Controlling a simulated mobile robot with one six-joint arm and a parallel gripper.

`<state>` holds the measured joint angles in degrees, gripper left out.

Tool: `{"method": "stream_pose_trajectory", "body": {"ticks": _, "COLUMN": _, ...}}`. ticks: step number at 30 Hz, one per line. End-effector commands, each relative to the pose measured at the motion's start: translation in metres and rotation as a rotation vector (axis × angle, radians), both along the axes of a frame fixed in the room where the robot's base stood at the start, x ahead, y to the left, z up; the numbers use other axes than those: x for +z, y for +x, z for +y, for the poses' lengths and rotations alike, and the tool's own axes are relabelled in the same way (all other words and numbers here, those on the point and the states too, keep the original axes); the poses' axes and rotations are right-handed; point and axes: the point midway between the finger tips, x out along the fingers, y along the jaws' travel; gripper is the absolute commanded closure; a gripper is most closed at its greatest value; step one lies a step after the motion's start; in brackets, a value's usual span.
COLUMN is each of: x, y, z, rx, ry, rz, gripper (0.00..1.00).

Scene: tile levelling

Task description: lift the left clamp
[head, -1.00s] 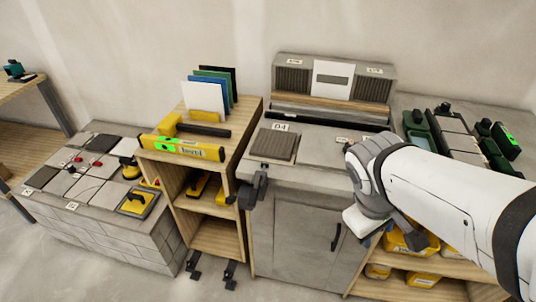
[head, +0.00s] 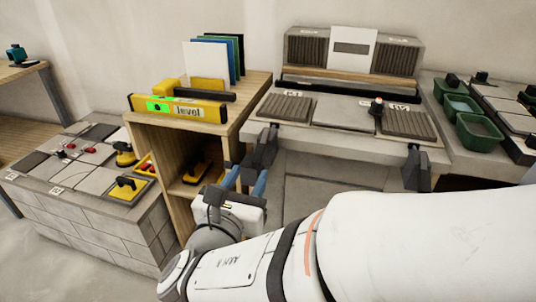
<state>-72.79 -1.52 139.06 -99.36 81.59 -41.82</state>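The left clamp (head: 263,148) is dark grey and sits on the front left edge of the bench top (head: 340,137). Its lower part reaches down in front of the edge. My gripper (head: 246,179) is just below it, with two blue fingers pointing up toward the clamp. The fingers are apart, one on each side of the clamp's lower end. I cannot tell whether they touch it. A matching right clamp (head: 416,168) sits on the front right edge of the same bench.
A wooden shelf unit (head: 160,170) with a yellow level (head: 178,108) on top stands close to the left of my gripper. A block stand with tiles (head: 92,180) is farther left. Ribbed tiles (head: 287,106) lie on the bench. Green bins (head: 478,132) are at right.

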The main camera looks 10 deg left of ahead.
Motion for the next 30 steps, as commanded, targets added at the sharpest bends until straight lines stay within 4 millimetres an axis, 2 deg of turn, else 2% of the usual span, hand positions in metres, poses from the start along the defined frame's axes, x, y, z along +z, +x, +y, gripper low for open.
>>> {"method": "stream_pose_trajectory", "body": {"ticks": 16, "x": -0.001, "y": 0.067, "z": -0.006, "rx": -0.001, "ry": 0.001, "rz": 0.001, "gripper": 0.6}}
{"method": "stream_pose_trajectory", "body": {"ticks": 21, "x": 0.0, "y": 0.074, "z": -0.006, "rx": 0.002, "ry": 0.0, "rz": 0.0, "gripper": 0.6}}
{"method": "stream_pose_trajectory", "body": {"ticks": 28, "x": 0.0, "y": 0.075, "z": -0.005, "rx": 0.002, "ry": 0.0, "rz": 0.001, "gripper": 0.6}}
{"method": "stream_pose_trajectory", "body": {"ticks": 30, "x": 0.0, "y": 0.075, "z": -0.005, "rx": 0.002, "ry": 0.001, "rz": 0.001, "gripper": 0.65}}
